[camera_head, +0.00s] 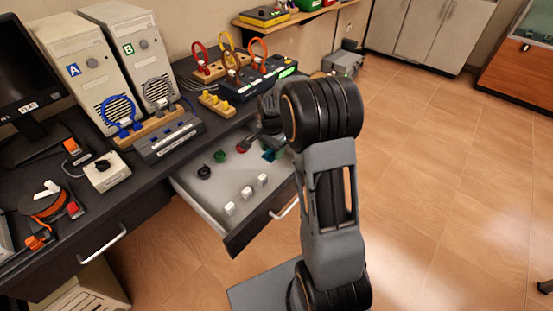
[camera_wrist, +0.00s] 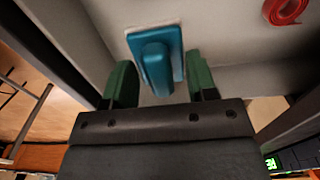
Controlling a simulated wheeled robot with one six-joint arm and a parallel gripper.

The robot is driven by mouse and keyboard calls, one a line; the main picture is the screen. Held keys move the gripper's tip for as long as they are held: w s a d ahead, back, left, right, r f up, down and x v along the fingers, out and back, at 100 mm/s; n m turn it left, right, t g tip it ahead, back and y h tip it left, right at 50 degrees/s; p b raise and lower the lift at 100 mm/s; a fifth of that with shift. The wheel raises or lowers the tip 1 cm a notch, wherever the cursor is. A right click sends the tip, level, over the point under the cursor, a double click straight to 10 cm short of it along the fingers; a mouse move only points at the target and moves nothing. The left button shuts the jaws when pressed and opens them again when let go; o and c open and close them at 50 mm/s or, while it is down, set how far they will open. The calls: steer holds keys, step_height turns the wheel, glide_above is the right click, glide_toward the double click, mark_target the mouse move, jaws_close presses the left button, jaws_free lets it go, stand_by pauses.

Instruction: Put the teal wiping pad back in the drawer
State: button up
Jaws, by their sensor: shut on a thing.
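The teal wiping pad (camera_wrist: 172,40), a flat plate with a raised grip, is between the two green fingers of my gripper (camera_wrist: 158,80) in the wrist view. My gripper is shut on it. In the head view a small teal part of the pad (camera_head: 268,155) shows over the back right of the open drawer (camera_head: 228,182), and my arm hides most of the gripper. The drawer's pale floor (camera_wrist: 225,22) lies behind the pad in the wrist view. I cannot tell whether the pad touches the floor.
The drawer also holds a black piece (camera_head: 204,172), a green piece (camera_head: 220,156), a red piece (camera_head: 242,148) and white blocks (camera_head: 247,192). The dark desk (camera_head: 165,165) overhangs its back and carries computers and panels. The tiled floor at right is clear.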

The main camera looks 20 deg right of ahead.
glide_above(278, 164)
step_height(278, 164, down, 5)
steer(key=shift+r, duration=0.15)
step_height(278, 164, down, 3)
steer(key=shift+w+f+b, duration=0.1)
steer(key=shift+b, duration=0.3)
steer(key=o, duration=0.8)
steer(key=shift+o, duration=0.2)
step_height(278, 164, up, 12)
steer(key=p, duration=0.2)
steer(key=s+a+r+n+t, duration=0.2)
steer(key=s+a+r+n, duration=0.55)
steer(key=s, duration=0.35)
steer(key=s+a+n+t, duration=0.1)
steer(key=s+a+n, duration=0.2)
steer(key=s, duration=0.8)
steer(key=n, duration=0.2)
steer(key=shift+a+f+n, duration=0.2)
steer(key=shift+n, duration=0.15)
